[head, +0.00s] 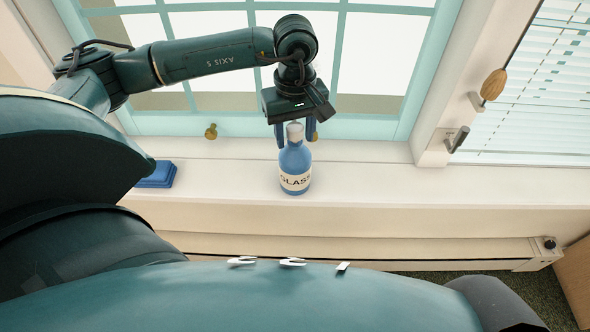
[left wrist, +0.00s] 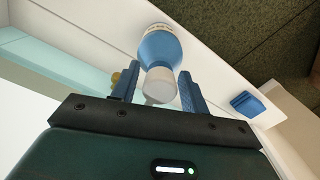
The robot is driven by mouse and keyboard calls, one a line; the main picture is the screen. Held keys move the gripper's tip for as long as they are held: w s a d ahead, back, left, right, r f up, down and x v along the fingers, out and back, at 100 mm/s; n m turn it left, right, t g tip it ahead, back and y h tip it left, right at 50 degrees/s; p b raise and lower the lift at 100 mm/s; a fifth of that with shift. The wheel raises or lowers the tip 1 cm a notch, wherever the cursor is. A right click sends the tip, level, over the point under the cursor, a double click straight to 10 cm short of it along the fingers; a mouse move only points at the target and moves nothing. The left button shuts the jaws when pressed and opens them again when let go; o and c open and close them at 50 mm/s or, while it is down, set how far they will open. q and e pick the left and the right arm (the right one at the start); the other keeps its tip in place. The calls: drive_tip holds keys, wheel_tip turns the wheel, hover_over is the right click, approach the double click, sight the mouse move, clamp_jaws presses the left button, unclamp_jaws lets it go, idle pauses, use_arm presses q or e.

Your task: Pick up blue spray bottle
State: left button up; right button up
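The blue spray bottle (head: 295,166) stands upright on the white window sill (head: 226,190), with a label reading "GLASS" and a pale cap. My left gripper (head: 297,131) reaches down to it from above, with one finger on each side of the cap and neck. In the left wrist view the bottle (left wrist: 160,55) points its cap toward the palm, between the two blue fingers of the left gripper (left wrist: 160,86). Gaps show between the fingers and the cap, so the gripper looks open around it. My right gripper is not in view.
A blue block-like object (head: 157,175) lies on the sill to the left; it also shows in the left wrist view (left wrist: 247,104). A brass knob (head: 211,131) is on the window frame behind. A window handle (head: 457,139) is at the right. The sill right of the bottle is clear.

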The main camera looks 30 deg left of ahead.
use_arm(q)
clamp_jaws()
